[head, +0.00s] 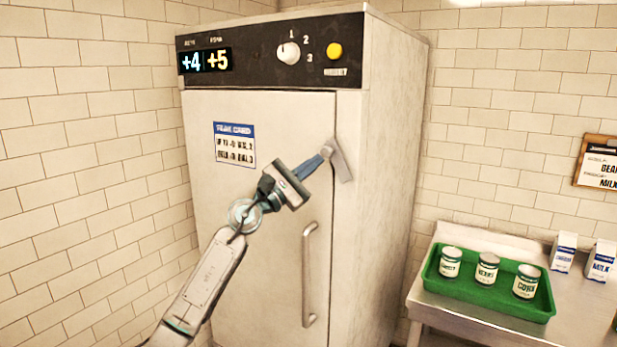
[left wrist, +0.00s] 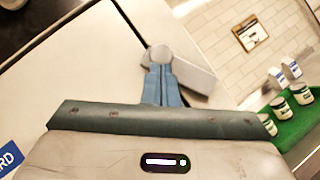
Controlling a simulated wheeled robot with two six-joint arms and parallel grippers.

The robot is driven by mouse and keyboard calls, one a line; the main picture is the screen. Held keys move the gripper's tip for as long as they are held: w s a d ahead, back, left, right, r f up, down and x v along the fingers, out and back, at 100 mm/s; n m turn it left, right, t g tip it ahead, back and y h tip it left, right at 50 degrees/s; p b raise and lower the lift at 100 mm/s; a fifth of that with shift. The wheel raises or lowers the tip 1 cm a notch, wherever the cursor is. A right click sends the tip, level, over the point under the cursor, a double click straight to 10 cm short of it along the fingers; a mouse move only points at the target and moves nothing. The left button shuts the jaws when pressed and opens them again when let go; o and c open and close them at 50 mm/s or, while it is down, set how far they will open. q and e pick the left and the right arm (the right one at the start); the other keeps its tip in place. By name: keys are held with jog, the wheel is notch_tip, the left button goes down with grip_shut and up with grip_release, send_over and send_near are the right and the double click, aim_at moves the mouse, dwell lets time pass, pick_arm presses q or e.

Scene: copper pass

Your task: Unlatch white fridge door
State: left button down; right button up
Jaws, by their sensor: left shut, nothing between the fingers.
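The white fridge door (head: 265,250) is closed flush with the fridge front. A grey latch lever (head: 341,164) sits at the door's right edge, near the top of the long handle, and slants down and right. In the left wrist view the latch (left wrist: 193,76) runs right from its round pivot. My left gripper (head: 327,153) has its blue fingers together and empty, with the tips at the upper left side of the latch. The wrist view shows the fingertips (left wrist: 160,68) just below the pivot, seeming to touch it; exact contact cannot be told. My right gripper is not in view.
A vertical handle (head: 309,274) stands out from the door below the latch. A control panel (head: 262,55) with a dial and yellow button is above. To the right, a steel counter (head: 470,305) holds a green tray (head: 500,302) with three cans, and white cartons.

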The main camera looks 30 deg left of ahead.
pick_arm(q)
jog(key=m+g, duration=0.1)
jog(key=d+r+m+g+h+b, duration=0.1)
jog(key=m, duration=0.1)
jog(key=m+g, duration=0.1)
jog(key=m, duration=0.1)
jog(key=shift+w+d+r, duration=0.15)
jog(key=shift+d+r, duration=0.05)
jog(key=shift+r, duration=0.05)
jog(key=shift+d+r+b, duration=0.15)
jog(key=shift+d+b, duration=0.05)
jog(key=shift+b, duration=0.1)
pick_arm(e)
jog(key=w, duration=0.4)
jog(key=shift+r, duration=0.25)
pick_arm(q)
jog(key=shift+d, duration=0.1)
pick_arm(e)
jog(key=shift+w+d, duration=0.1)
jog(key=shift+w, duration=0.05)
